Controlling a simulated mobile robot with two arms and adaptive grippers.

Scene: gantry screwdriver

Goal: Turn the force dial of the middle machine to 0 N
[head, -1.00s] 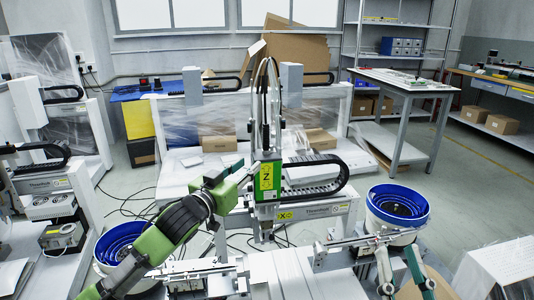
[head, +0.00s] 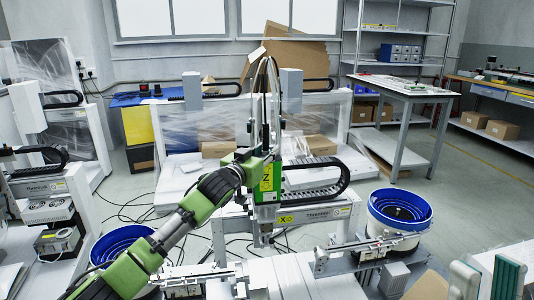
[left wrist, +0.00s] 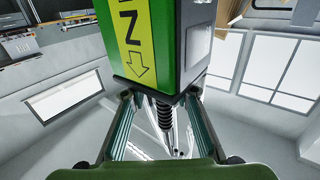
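The middle machine is the gantry with the green and yellow Z unit (head: 266,182) on its upright and a black cable chain (head: 318,180) to the right. No force dial can be made out on it. My left gripper (head: 260,158) is up against the Z unit's left side in the head view, partly hidden. In the left wrist view, the open fingers of my left gripper (left wrist: 160,105) stand on either side of the lower corner of the Z unit (left wrist: 150,50); contact cannot be told. My right gripper (head: 486,280) is low at the right edge, fingers apart and empty.
Blue bowl feeders stand at the right (head: 400,207) and left (head: 122,245). A screw rail (head: 362,248) crosses the front right. A boxed device with a round part (head: 58,241) sits at the left machine. A table (head: 404,88) stands at the back right.

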